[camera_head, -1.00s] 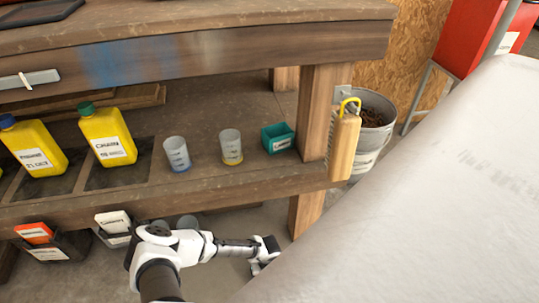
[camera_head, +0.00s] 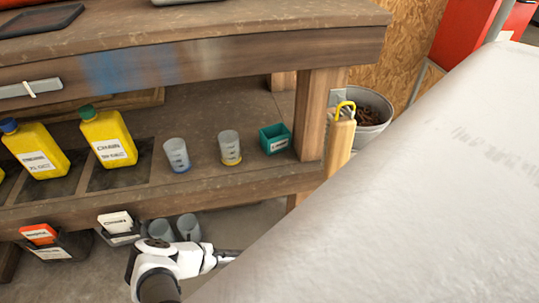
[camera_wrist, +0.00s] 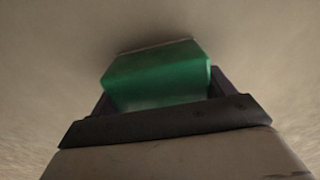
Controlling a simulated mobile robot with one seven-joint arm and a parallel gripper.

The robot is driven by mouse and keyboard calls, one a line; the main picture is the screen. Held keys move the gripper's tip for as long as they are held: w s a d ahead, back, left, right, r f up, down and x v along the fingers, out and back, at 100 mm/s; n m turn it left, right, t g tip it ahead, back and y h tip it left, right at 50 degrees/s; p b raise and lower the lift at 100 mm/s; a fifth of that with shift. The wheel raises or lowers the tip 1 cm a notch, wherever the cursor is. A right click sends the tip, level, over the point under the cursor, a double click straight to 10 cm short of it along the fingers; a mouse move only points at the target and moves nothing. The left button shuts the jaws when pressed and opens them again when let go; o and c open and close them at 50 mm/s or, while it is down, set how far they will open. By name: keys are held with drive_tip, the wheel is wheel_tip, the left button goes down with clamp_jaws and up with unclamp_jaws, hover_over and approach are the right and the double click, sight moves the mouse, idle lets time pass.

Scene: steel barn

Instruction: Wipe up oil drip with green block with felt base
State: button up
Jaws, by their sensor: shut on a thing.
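My gripper (camera_wrist: 160,98) is shut on the green block (camera_wrist: 155,75) in the wrist view. The block's far edge shows a thin pale strip, which may be the felt. That edge faces a plain beige surface (camera_wrist: 50,60), with a dark shadow around it; I cannot tell whether it touches. In the head view my gripper and the block are hidden behind a large pale slab-like shape at the right. No oil drip can be made out in either view.
A wooden bench (camera_head: 200,60) has a lower shelf (camera_head: 125,195) with yellow bottles (camera_head: 108,140), two measuring cups (camera_head: 177,155) and a teal bin (camera_head: 276,139). A brush (camera_head: 339,146) hangs at its post, beside a bucket (camera_head: 371,125). The large pale shape (camera_head: 430,190) fills the right side.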

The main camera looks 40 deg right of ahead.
drive_tip(key=shift+w+d+f+b, duration=0.1)
drive_tip(key=shift+w+d+b, duration=0.25)
drive_tip(key=shift+w, duration=0.3)
drive_tip(key=shift+w+d+f+b, duration=0.1)
drive_tip(key=shift+w+d+b, duration=0.1)
drive_tip(key=shift+w+d, duration=0.3)
drive_tip(key=shift+w+d+r, duration=0.1)
drive_tip(key=shift+w+r, duration=0.1)
drive_tip(key=shift+w, duration=0.25)
drive_tip(key=shift+s+a+r+p, duration=0.25)
drive_tip(key=shift+s+a+p, duration=0.3)
drive_tip(key=shift+s+p, duration=0.3)
drive_tip(key=shift+s+a+f+p, duration=0.1)
drive_tip(key=shift+s+a+p, duration=0.45)
drive_tip(key=shift+s, duration=0.3)
wheel_tip(320, 180, up, 6)
drive_tip(key=p, duration=0.5)
wheel_tip(320, 180, up, 3)
drive_tip(key=p, duration=0.3)
